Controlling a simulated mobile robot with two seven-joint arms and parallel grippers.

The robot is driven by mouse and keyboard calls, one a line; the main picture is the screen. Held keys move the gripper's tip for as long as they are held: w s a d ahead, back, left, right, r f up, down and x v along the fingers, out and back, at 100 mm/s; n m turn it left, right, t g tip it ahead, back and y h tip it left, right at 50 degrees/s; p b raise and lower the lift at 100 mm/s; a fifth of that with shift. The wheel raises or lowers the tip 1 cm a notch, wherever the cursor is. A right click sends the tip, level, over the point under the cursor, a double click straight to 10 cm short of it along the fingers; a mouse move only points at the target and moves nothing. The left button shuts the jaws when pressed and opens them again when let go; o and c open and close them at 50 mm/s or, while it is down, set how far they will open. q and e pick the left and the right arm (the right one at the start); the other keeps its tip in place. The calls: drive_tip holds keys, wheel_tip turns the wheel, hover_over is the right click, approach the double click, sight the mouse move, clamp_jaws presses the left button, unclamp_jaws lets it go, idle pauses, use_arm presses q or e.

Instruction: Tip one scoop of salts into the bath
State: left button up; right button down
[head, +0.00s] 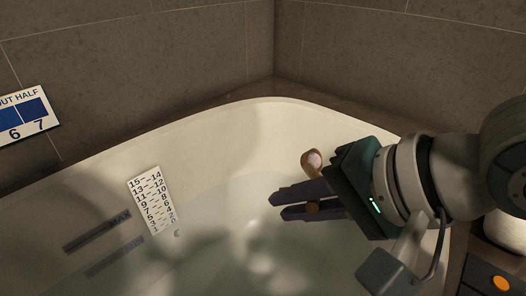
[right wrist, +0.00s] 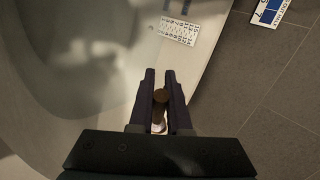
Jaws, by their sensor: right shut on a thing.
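My right gripper (head: 277,204) is shut on a small wooden scoop (head: 312,160) above the inside of the white bath (head: 215,150). The scoop's rounded bowl shows above the fingers in the head view, with pale pinkish salts in it. The brown handle end (head: 313,207) shows between the fingers. In the right wrist view, the brown handle end (right wrist: 160,96) sits between the fingers of my right gripper (right wrist: 160,74), with a pale patch behind it. The palm hides part of the scoop. My left gripper is not in view.
A numbered white plate (head: 152,200) is on the bath's inner wall, beside a dark MAX strip (head: 97,232). A blue and white sign (head: 25,115) is on the tiled wall. A dark panel with an orange disc (head: 501,283) is at lower right. The bath's middle is clear.

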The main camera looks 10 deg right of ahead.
drive_tip(key=t+y+b, duration=0.1)
drive_tip(key=t+b, duration=0.1)
drive_tip(key=b, duration=0.1)
drive_tip(key=f+t+y+b, duration=0.1)
drive_tip(key=y+b, duration=0.1)
drive_tip(key=b, duration=0.2)
drive_tip(key=shift+f+t+y, duration=0.1)
drive_tip(key=shift+t+y, duration=0.2)
drive_tip(key=shift+t, duration=0.1)
drive_tip(key=shift+d, duration=0.1)
idle(1.0)
